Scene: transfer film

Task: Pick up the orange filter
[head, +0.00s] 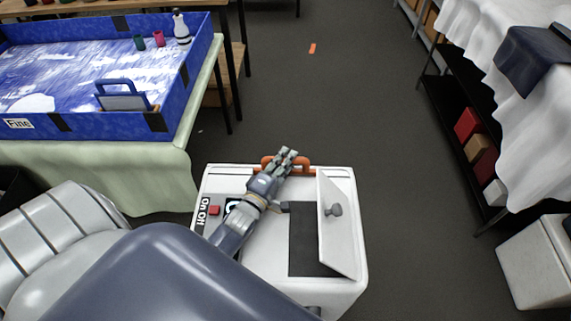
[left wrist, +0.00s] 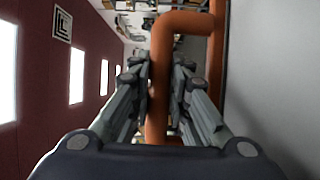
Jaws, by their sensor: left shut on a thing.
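The orange filter shows as an orange handle-like bar (head: 304,160) at the far edge of a white box (head: 340,285). My left gripper (head: 286,158) reaches over the box and covers the middle of the bar. In the left wrist view the orange bar (left wrist: 158,95) runs between the two fingers, and they are shut on it. I cannot tell from these views whether the filter is raised clear of the box. My right gripper is not in view.
The white box has an open lid (head: 338,225) with a knob, a dark opening (head: 312,250) and a red button (head: 214,210). A blue-walled tray (head: 100,125) stands on a table at left. A black shelf (head: 455,125) stands at right. The floor between is mostly clear.

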